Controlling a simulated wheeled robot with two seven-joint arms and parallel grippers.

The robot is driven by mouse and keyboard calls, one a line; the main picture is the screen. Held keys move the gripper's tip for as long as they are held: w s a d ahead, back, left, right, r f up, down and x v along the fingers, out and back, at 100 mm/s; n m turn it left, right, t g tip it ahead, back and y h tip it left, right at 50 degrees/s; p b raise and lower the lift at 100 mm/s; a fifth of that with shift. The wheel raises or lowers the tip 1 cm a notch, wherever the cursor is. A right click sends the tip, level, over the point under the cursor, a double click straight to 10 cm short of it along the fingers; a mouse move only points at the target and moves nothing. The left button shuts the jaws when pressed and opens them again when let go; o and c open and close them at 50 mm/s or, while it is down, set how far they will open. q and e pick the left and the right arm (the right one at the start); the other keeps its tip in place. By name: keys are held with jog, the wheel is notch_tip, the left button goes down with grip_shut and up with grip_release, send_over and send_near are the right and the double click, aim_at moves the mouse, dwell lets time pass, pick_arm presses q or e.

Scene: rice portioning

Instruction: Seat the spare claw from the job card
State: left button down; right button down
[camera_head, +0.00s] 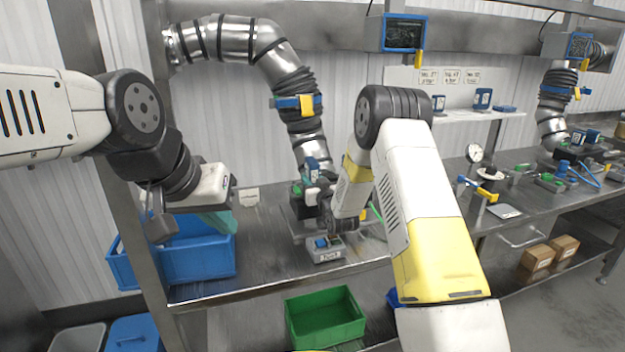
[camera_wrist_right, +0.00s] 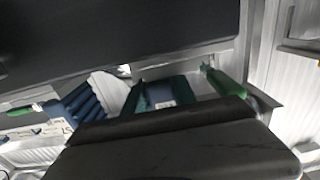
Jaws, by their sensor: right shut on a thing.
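My right gripper (camera_head: 322,194) is at the middle of the bench, beside a dark unit with green clips (camera_head: 300,205) under the bent duct. In the right wrist view its dark jaws fill most of the picture. A teal and blue part (camera_wrist_right: 162,94) shows between them; I cannot tell for certain that it is the claw. My left gripper (camera_head: 218,200) hangs over the blue bin at the left, with a teal piece (camera_head: 217,222) under it. Its fingers are too unclear to read. Several small cards (camera_head: 452,76) are on the back panel; their writing is unreadable.
A small grey labelled box (camera_head: 325,252) with a blue top stands near the bench's front edge. The blue bin (camera_head: 200,262) is at the left, a green bin (camera_head: 325,318) below. Jointed metal ducts (camera_head: 235,42) hang over the bench. Bench between blue bin and grey box is clear.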

aim_at(313, 160)
jog(key=shift+f, duration=0.1)
dwell(0.7)
jog(key=c, duration=1)
grip_release()
jog(key=shift+c, duration=0.2)
jog(key=o, duration=0.6)
jog(key=shift+f, duration=0.15)
jog(key=shift+a+r, duration=0.1)
jog(key=shift+r, duration=4.45)
jog(key=shift+d+r, duration=0.1)
jog(key=shift+d, duration=0.1)
